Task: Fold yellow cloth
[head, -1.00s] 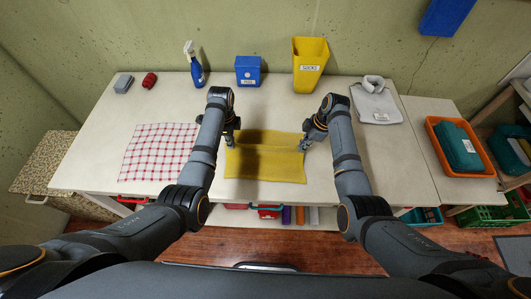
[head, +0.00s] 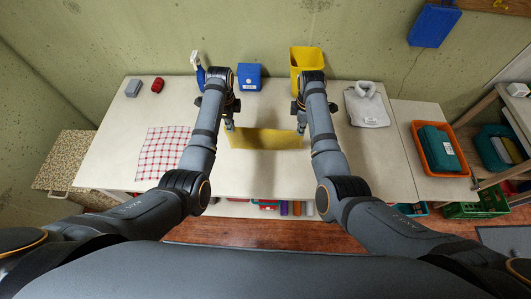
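The yellow cloth (head: 265,138) shows in the head view as a short, wide band in the middle of the white table. A soft shadow lies on the table along its near edge, so it seems at least partly raised. My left gripper (head: 230,125) is at its far left corner and seems shut on it. My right gripper (head: 300,127) is at its far right corner and also seems shut on it. The fingertips are small and partly hidden by the arms, as is the way the cloth's layers lie.
A red-and-white checked cloth (head: 163,152) lies flat at left. A blue box (head: 249,77), yellow bin (head: 306,60), spray bottle (head: 197,70) and grey folded shirt (head: 367,105) stand or lie toward the back. An orange tray (head: 440,150) is at right. The table (head: 260,178) is bare in front.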

